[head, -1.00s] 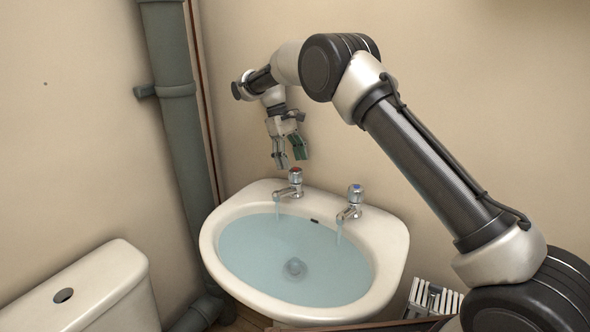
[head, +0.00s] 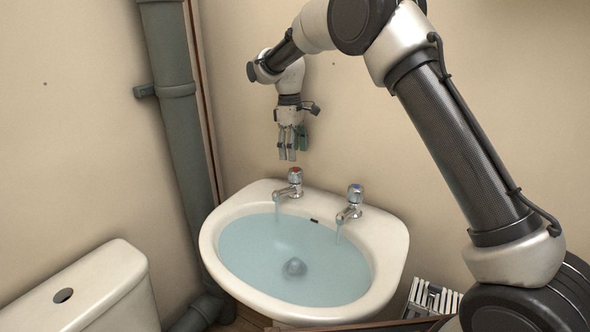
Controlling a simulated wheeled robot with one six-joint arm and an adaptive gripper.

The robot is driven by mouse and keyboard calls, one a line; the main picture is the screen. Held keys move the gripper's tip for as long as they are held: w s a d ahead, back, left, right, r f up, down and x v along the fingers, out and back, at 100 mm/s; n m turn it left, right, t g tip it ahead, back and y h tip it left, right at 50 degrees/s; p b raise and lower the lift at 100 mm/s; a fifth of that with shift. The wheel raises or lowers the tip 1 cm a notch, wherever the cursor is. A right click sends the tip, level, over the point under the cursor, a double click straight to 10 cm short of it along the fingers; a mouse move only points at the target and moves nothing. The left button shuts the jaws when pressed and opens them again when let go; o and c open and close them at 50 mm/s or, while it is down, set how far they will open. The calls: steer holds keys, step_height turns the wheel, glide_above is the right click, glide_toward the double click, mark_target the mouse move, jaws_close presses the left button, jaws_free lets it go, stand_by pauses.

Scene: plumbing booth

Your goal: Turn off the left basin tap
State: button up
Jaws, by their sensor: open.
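The left basin tap (head: 291,184) is chrome with a red-marked top and stands on the back left of the white basin (head: 392,262). A thin stream of water runs from its spout. My gripper (head: 291,155) is open and empty, pointing down above the left tap, apart from it. The right tap (head: 351,203) has a blue-marked top, and water runs from it too. The basin is filled with bluish water (head: 270,262), and a round grey drain or plug (head: 294,267) shows in it.
A grey pipe (head: 175,120) runs down the corner on the left. A white toilet cistern (head: 100,285) stands at the lower left. A white slatted item (head: 432,298) is at the lower right of the basin. The wall (head: 240,100) is close behind the taps.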

mark_target(296, 169)
steer(key=shift+s+d+r+n+t+y, duration=0.1)
steer(key=shift+s+d+n+t+y, duration=0.2)
steer(key=shift+s+d+n+t, duration=0.1)
steer(key=shift+f, duration=0.35)
step_height(296, 169, down, 7)
steer(key=shift+f, duration=0.1)
